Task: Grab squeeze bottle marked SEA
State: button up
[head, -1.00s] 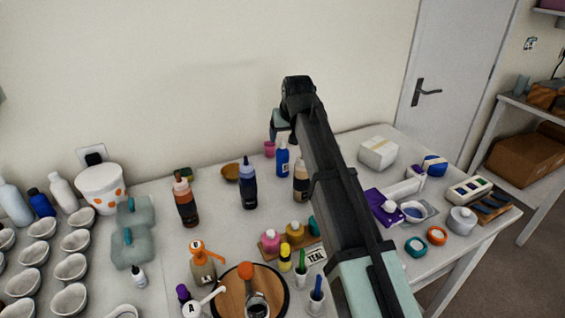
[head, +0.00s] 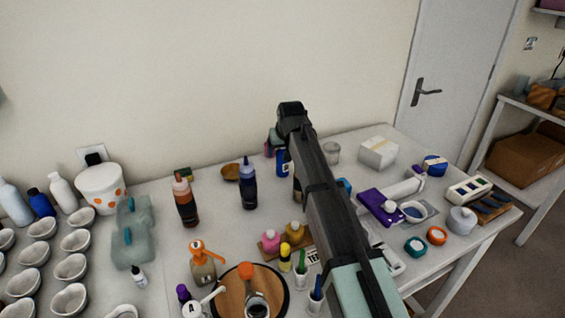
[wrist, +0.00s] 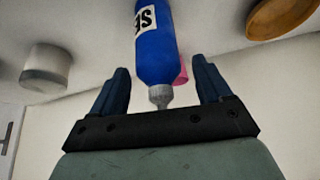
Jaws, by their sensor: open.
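The blue squeeze bottle (wrist: 156,52) shows in the wrist view with a white label, on which the letters "SE" can be read; the rest of the label is cut off. Its grey nozzle points toward my gripper (wrist: 162,85). My gripper is open, with one dark blue finger on each side of the bottle's nozzle end and visible gaps to both. In the head view the blue bottle (head: 282,162) stands near the wall, partly hidden by my arm. My fingers are hidden there.
A dark blue bottle (head: 249,188) and a red-brown bottle (head: 186,203) stand to the left. A brown bowl (head: 230,172) is close by; it also shows in the wrist view (wrist: 283,14). A pink cup (wrist: 181,76) is behind the blue bottle. A clear cup (head: 331,153) stands right.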

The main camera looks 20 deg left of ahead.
jog(key=shift+w+a+f, duration=0.15)
jog(key=shift+w+f, duration=0.15)
jog(key=shift+f, duration=0.3)
jog(key=c, duration=1.1)
jog(key=shift+r, duration=0.1)
